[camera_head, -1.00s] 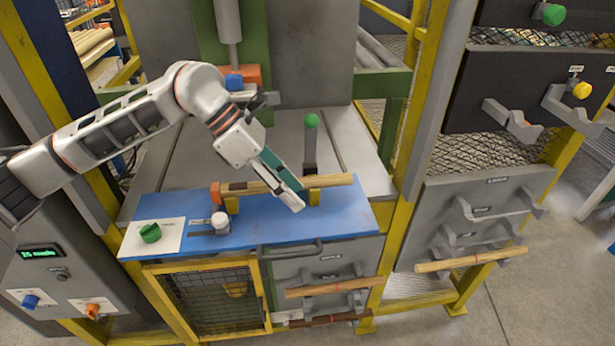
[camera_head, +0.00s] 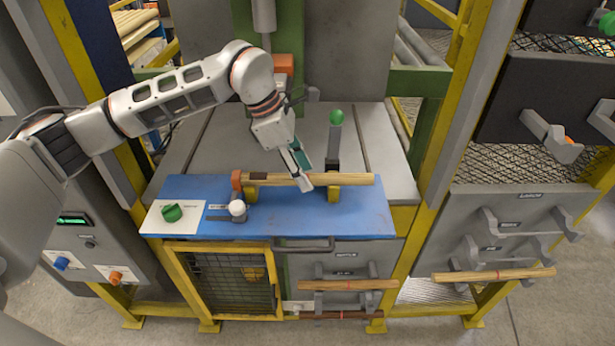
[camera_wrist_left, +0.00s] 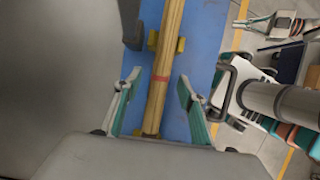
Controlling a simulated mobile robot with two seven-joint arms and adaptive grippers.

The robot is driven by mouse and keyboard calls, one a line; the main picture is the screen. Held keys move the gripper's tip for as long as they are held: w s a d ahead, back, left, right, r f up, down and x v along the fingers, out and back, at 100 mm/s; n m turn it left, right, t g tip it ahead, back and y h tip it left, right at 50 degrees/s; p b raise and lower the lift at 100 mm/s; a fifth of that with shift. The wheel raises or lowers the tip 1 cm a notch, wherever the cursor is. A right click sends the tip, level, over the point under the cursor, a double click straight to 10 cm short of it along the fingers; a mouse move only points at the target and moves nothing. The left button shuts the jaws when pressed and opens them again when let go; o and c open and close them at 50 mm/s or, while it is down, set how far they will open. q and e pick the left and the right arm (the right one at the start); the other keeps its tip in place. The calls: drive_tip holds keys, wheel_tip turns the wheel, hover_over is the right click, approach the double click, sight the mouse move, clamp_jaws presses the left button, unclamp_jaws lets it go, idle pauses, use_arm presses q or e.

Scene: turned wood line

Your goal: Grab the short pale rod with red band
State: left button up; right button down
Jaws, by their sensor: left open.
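A pale rod (camera_head: 345,179) lies level across yellow supports on the blue bench top (camera_head: 370,220). In the left wrist view this rod (camera_wrist_left: 168,40) shows a red band. My left gripper (camera_head: 303,180) is over the rod, which hides the band in the head view. In the left wrist view the left gripper (camera_wrist_left: 158,82) is open, one finger on each side of the rod, near the band; I see no grip on it. What looks like my right gripper (camera_wrist_left: 250,22) is far off at the top right there; its jaw state is unclear.
An orange stop (camera_head: 236,181) is at the rod's left end. A green-knobbed post (camera_head: 335,145) stands behind the rod. Other pale red-banded rods hang on the lower rack (camera_head: 345,285) and right rack (camera_head: 495,276), with a dark rod (camera_head: 340,315) below.

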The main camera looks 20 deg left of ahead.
use_arm(q)
drive_tip(key=shift+d+f, duration=0.15)
drive_tip(key=shift+f, duration=0.25)
clamp_jaws()
